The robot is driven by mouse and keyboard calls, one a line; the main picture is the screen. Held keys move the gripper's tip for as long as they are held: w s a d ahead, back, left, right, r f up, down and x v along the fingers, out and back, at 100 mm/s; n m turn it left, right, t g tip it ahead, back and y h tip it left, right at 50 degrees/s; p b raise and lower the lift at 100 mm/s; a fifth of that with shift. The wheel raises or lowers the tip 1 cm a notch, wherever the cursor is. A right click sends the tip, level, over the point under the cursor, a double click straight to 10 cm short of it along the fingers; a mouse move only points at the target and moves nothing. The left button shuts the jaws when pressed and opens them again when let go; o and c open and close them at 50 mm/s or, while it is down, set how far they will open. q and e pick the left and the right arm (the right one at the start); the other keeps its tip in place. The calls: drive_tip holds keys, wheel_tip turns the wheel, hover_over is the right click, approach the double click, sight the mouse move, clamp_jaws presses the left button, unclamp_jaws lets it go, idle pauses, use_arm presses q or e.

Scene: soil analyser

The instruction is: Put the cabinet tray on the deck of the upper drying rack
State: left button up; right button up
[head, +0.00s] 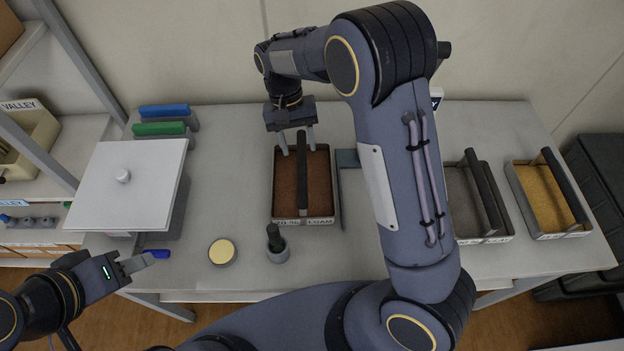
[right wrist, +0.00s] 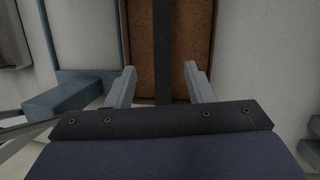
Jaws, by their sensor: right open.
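A tray of brown soil (head: 318,183) with a dark handle bar (head: 302,175) along its middle and a label on its near edge sits on the table. I cannot tell for certain that it is the cabinet tray. My right gripper (head: 297,148) is open at the far part of this tray, its fingers either side of the bar. In the right wrist view the bar (right wrist: 162,45) runs between the open fingers (right wrist: 160,82), with gaps on both sides. My left gripper (head: 145,262) is at the table's front left, near a blue item (head: 157,254); its opening is unclear. No drying rack is clearly identifiable.
A grey-soil tray (head: 465,200) and a yellow-soil tray (head: 553,195) stand to the right, partly behind my right arm. A white lidded box (head: 130,188) stands left. A round yellow-topped pot (head: 222,251) and a dark-handled tool in a holder (head: 277,244) are in front.

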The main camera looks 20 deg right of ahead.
sight(301, 163)
drive_tip(key=p+x, duration=0.1)
drive_tip(key=x, duration=0.5)
drive_tip(key=shift+s+a+f+p, duration=0.15)
drive_tip(key=shift+s+f+p, duration=0.05)
drive_tip(key=shift+p, duration=0.1)
drive_tip(key=shift+s+f, duration=0.1)
drive_tip(key=shift+f, duration=0.4)
clamp_jaws()
drive_tip(key=shift+r, duration=0.1)
idle(0.6)
